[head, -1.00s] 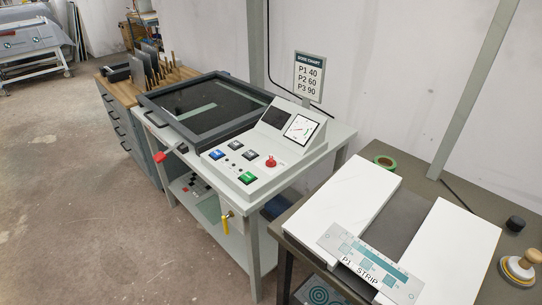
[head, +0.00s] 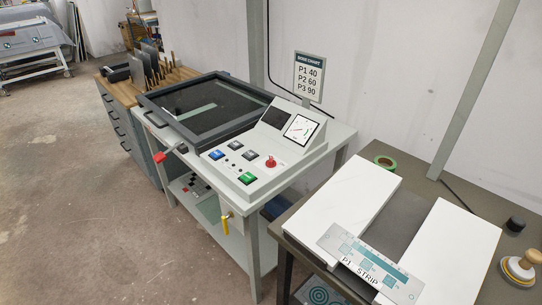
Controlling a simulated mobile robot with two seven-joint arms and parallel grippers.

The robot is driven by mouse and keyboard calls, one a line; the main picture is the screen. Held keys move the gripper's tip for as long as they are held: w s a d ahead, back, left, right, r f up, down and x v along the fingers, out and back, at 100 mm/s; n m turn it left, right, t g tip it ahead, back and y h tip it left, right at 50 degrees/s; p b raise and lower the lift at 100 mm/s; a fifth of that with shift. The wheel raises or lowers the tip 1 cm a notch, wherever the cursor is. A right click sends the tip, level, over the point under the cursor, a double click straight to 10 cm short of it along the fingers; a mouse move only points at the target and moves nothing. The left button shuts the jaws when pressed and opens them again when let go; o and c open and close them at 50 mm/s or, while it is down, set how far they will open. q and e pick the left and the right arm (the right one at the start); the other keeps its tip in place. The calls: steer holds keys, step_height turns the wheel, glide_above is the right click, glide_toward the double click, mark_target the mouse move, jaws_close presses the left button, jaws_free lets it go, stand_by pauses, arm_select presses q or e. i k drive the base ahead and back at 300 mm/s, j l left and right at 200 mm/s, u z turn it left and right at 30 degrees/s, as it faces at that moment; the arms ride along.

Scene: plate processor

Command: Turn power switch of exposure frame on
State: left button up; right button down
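The exposure frame (head: 141,101) stands on a grey steel table, with a dark framed glass bed. Its control panel (head: 228,168) faces me on the near right side. Which control is the power switch cannot be read at this size. A red-ended lever (head: 160,157) sticks out at the front left edge, and a yellow handle (head: 225,225) hangs below the panel. Neither of my grippers is in view.
A dark table (head: 437,187) at right holds white boards (head: 340,190), a P1 strip (head: 370,267), green tape (head: 384,162) and a wooden-handled tool (head: 522,266). A wooden-topped cabinet (head: 122,90) adjoins the frame. The floor (head: 70,190) at left is clear.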

mark_target(270, 163)
steer(key=j+z, duration=0.15)
steer(key=z, duration=0.75)
steer(key=j+z, duration=0.45)
steer(key=k+j+z, duration=0.15)
steer(key=j+z, duration=0.15)
steer(key=z, duration=0.15)
steer(key=k+j+z, duration=0.1)
steer(key=j, duration=0.3)
steer(key=k+j+z, duration=0.15)
steer(key=k+j, duration=0.2)
steer(key=j, duration=0.35)
steer(key=i, duration=0.35)
